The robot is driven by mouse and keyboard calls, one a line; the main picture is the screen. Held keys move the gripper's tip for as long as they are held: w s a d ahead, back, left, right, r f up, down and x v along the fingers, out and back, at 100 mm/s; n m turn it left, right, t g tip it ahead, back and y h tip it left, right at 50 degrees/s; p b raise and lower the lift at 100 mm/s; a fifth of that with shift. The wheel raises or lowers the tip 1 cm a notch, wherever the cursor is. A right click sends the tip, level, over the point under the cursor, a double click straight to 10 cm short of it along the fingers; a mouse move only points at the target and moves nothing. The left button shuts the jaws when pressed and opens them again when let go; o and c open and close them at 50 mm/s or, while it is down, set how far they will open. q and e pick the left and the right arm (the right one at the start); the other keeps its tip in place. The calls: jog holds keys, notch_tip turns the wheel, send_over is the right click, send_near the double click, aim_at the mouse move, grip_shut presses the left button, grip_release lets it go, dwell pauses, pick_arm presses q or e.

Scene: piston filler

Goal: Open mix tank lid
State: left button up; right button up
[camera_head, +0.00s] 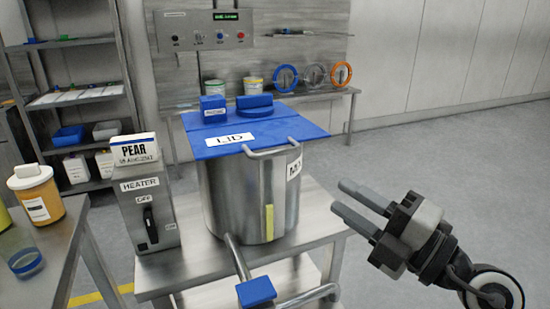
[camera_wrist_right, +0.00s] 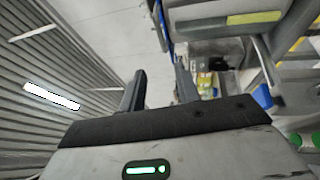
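The mix tank (camera_head: 243,200) is a steel pot standing on a metal table. Its blue lid (camera_head: 212,130), marked "LID", lies flat across the top and appears closed. A grey bar handle (camera_head: 272,148) sits at the lid's front edge. My right gripper (camera_head: 347,200) is to the right of the tank, apart from it, its two fingers spread with nothing between them. In the right wrist view its fingers (camera_wrist_right: 160,90) are also apart and empty, with part of the steel tank (camera_wrist_right: 215,28) at the upper right. My left gripper is not in view.
A heater box (camera_head: 148,215) with a "PEAR" carton (camera_head: 135,150) on top stands left of the tank. A pipe with a blue valve handle (camera_head: 256,291) projects in front. Floor at right is clear.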

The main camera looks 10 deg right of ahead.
aim_at(278, 155)
jog(key=p+x, duration=0.1)
jog(key=x, duration=0.7)
jog(key=p+x, duration=0.1)
jog(key=x, duration=0.7)
jog(key=shift+f, duration=0.2)
grip_shut()
